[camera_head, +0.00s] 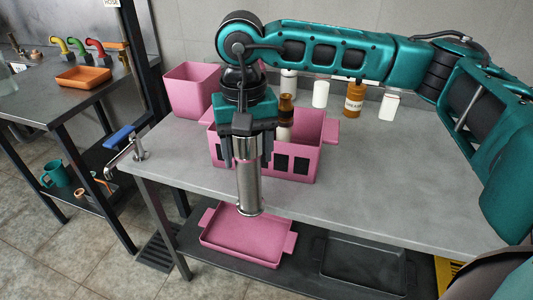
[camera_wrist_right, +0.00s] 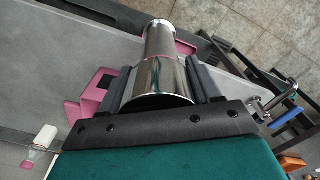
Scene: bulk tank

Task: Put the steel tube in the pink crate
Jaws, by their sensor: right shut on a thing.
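The steel tube (camera_head: 248,185) is shiny and hangs upright below my right gripper (camera_head: 247,152), which is shut on its upper part. The tube also shows between the fingers in the wrist view (camera_wrist_right: 160,62). The pink crate (camera_head: 310,164) has dark square openings in its side and stands on the grey table behind the tube. The tube and gripper hide part of its left side. The tube is in front of the crate, not inside it, near the table's front edge. My left gripper is not in view.
A brown-and-white bottle (camera_head: 285,116) appears to stand in the crate. A tall pink bin (camera_head: 190,92) is at the back left. A pink tray (camera_head: 228,238) and a dark tray (camera_head: 362,264) lie on the lower shelf. A tap (camera_head: 138,150) is at the table's left edge. The table's right side is clear.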

